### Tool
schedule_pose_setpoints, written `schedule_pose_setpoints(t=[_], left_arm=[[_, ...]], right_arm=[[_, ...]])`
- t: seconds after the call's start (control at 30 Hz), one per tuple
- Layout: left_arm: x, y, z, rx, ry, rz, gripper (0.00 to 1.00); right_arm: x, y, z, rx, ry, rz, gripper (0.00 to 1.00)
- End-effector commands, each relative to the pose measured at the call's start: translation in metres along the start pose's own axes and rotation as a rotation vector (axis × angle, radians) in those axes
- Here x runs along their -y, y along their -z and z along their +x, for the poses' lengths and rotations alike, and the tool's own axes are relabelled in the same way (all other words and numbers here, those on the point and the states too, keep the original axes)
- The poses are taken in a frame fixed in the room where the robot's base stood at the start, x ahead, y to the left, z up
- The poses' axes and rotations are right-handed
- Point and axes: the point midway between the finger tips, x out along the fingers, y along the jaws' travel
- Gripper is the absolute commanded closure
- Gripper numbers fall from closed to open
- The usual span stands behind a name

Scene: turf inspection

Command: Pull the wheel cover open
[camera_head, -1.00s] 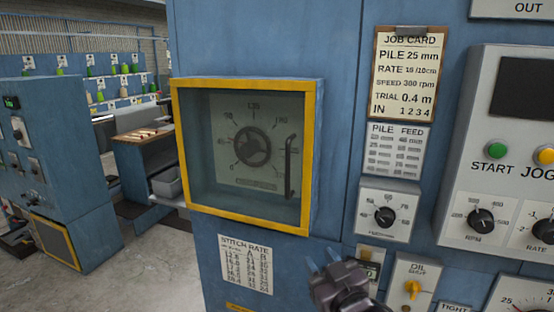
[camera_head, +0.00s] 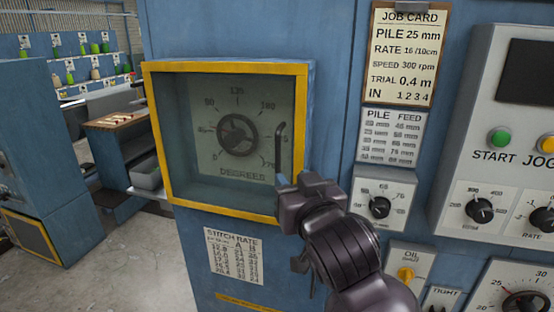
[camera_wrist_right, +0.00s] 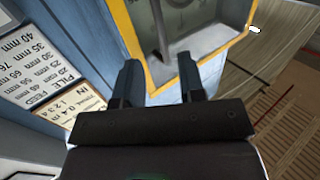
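The wheel cover (camera_head: 156,130) is a clear pane in a yellow frame on the blue machine front, and it looks closed. A dark handwheel (camera_head: 237,134) on a degree dial shows behind the pane. A dark upright bar handle (camera_head: 281,148) stands at the pane's right side. My right gripper (camera_head: 290,184) is at the cover's lower right, by the handle's lower end. In the right wrist view its fingers (camera_wrist_right: 160,80) are apart and empty, with the handle (camera_wrist_right: 160,38) beyond the tips and the yellow frame (camera_wrist_right: 130,38) between them. My left gripper is not in view.
A job card (camera_head: 403,50), a settings plate (camera_head: 390,136) and a knob panel (camera_head: 383,205) are right of the cover. A stitch rate card (camera_head: 233,256) is below it. A workbench (camera_head: 115,122) stands at the left, with open floor (camera_head: 120,270) before it.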

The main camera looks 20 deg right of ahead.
Motion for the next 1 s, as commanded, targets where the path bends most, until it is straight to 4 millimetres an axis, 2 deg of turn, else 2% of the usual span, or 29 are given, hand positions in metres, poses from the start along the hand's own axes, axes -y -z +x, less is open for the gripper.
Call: schedule_pose_setpoints(t=[0.3, 0.5, 0.7, 1.0], left_arm=[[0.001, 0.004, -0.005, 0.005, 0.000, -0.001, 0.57], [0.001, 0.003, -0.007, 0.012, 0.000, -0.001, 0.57], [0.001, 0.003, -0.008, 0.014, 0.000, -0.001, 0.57], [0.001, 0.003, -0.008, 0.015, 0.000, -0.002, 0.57]], right_arm=[[0.000, 0.002, 0.055, 0.000, -0.001, -0.003, 0.63], [0.000, 0.001, 0.080, 0.000, 0.000, -0.002, 0.63], [0.000, 0.001, 0.091, -0.001, 0.001, -0.001, 0.63], [0.000, 0.001, 0.092, -0.002, 0.001, -0.001, 0.65]])
